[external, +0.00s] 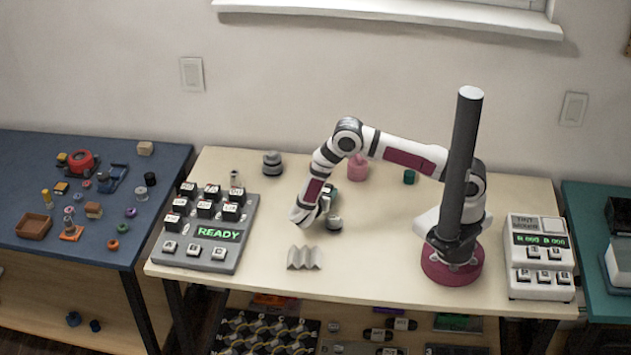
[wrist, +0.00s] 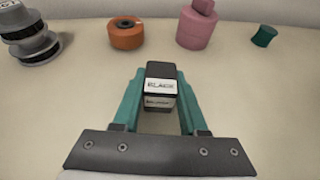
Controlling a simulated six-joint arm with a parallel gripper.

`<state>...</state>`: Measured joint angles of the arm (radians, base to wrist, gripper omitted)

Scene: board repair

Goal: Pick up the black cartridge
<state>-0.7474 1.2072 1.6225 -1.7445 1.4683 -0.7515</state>
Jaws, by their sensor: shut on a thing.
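The black cartridge (wrist: 161,72) is a small block with a black top and a white label reading "BLACK". In the wrist view it sits between the two teal fingers of my gripper (wrist: 161,88), which are shut on its sides near their tips. In the external view my gripper (external: 328,192) is low over the middle of the cream table, partly hidden by my own wrist. The cartridge cannot be made out clearly there. Whether it touches the table is hard to tell.
A grey spool-like stack (wrist: 30,35), an orange roll (wrist: 126,34), a pink cylinder (wrist: 197,28) and a green spool (wrist: 263,36) stand beyond. A keyed "READY" console (external: 208,230) is at left. A wavy grey piece (external: 304,258) lies in front.

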